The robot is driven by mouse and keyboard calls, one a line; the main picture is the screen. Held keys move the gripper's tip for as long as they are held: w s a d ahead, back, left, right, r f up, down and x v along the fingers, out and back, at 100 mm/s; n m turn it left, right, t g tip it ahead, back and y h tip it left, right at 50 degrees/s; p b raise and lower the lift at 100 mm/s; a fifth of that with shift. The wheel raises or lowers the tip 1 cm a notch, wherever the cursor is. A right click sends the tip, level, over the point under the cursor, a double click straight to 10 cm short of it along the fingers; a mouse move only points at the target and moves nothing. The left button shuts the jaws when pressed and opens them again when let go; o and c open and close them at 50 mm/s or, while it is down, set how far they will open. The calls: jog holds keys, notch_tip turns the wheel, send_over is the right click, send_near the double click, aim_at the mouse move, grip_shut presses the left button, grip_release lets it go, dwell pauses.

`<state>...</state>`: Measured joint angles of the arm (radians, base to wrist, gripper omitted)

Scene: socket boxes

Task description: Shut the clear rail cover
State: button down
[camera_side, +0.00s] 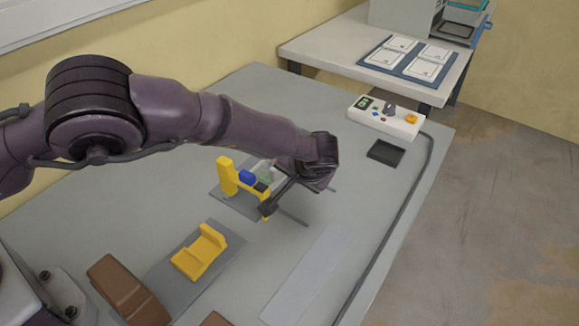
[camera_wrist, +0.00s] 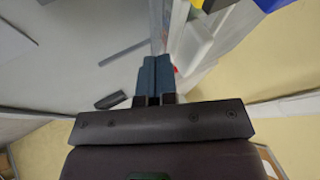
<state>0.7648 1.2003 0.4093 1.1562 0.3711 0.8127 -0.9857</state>
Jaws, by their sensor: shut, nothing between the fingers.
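The clear rail cover (camera_side: 265,169) looks like a pale see-through panel at the yellow fixture (camera_side: 228,176), on the left side of my gripper in the side view. In the wrist view, a clear panel (camera_wrist: 206,48) stands right beside the fingers, on their right. I cannot tell its exact angle, nor whether the fingers touch it. My gripper (camera_wrist: 155,64) is shut and empty, its two blue-grey fingers together. In the side view my wrist and hand partly hide the fixture, and the fingertips are hard to make out. A blue block (camera_side: 247,176) sits at the fixture.
A second yellow bracket (camera_side: 201,252) stands on a grey plate, with a brown block (camera_side: 128,290) nearby. A white control box (camera_side: 386,118) and a black tray (camera_side: 385,152) lie at the far right.

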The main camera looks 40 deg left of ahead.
jog(key=d+f+v, duration=0.1)
jog(key=v, duration=1)
jog(key=s+a+r+h, duration=0.3)
jog(key=s+a+r, duration=0.7)
jog(key=s+a, duration=0.2)
jog(key=s+a+r+m+t+h, duration=0.1)
jog(key=s+a+r+h, duration=0.1)
jog(key=s+a+r, duration=0.8)
jog(key=s+a, duration=0.3)
jog(key=s, duration=0.2)
jog(key=shift+s+r+h, duration=0.35)
jog(key=shift+h, duration=0.05)
